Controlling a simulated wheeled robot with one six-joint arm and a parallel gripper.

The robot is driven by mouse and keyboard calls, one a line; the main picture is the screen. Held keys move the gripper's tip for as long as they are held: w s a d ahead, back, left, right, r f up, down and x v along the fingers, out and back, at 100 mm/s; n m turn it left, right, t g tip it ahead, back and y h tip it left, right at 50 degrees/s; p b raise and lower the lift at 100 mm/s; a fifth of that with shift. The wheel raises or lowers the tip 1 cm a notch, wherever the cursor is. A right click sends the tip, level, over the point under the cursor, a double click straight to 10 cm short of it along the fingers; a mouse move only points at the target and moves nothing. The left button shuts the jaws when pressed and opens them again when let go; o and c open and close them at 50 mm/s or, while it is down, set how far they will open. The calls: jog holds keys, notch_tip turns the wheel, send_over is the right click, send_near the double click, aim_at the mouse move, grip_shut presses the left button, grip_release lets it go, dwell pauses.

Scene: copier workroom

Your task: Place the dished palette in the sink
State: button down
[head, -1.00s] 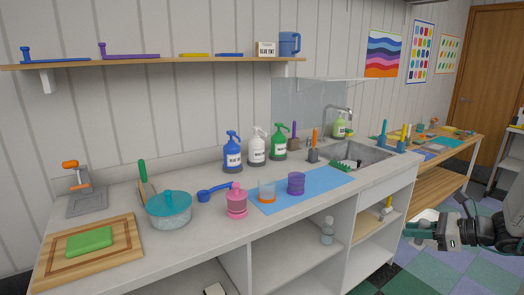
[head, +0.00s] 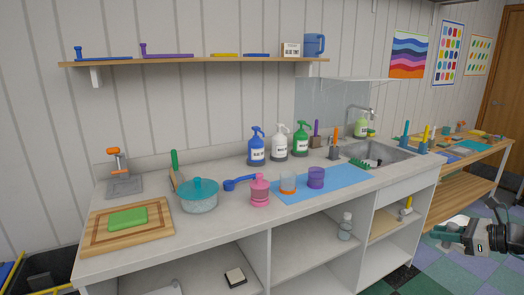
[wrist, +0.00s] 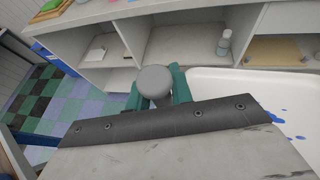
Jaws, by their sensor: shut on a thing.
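The dished palette (wrist: 255,88) is white with blue paint spots and fills the right of the wrist view; part of it is hidden by my gripper. It also shows as a white patch (head: 460,219) behind my gripper in the head view. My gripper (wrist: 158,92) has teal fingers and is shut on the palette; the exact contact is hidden. In the head view my gripper (head: 440,232) is at the lower right, in front of the counter and apart from the sink. The sink (head: 398,155) is a grey basin at the counter's right end, under a faucet.
The counter (head: 235,215) holds pump bottles (head: 279,147), a blue mat (head: 345,183) with cups, a teal lidded pot (head: 199,200) and a cutting board (head: 95,235). A green brush (head: 362,163) lies at the sink's left side. Open shelves (head: 305,245) are below. A wooden table (head: 460,165) stands beyond.

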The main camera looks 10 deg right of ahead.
jog(key=x, duration=0.9)
jog(key=w+a+f+n+g+y, duration=0.1)
jog(key=w+a+f, duration=0.25)
jog(key=a, duration=0.45)
jog(key=w+a+f+n+g+y, duration=0.1)
jog(key=w+a+f+n, duration=0.2)
jog(key=a, duration=0.6)
jog(key=w+a+f+g+y, duration=0.1)
jog(key=w+a+f, duration=0.2)
jog(key=a+f, duration=0.35)
notch_tip(320, 180, up, 16)
jog(key=w+a+m+t+h, duration=0.2)
jog(key=m+t+h, duration=0.2)
jog(key=m+h, duration=0.2)
jog(key=shift+w+m+t, duration=0.25)
jog(key=shift+m+t, duration=0.05)
jog(key=shift+m, duration=0.3)
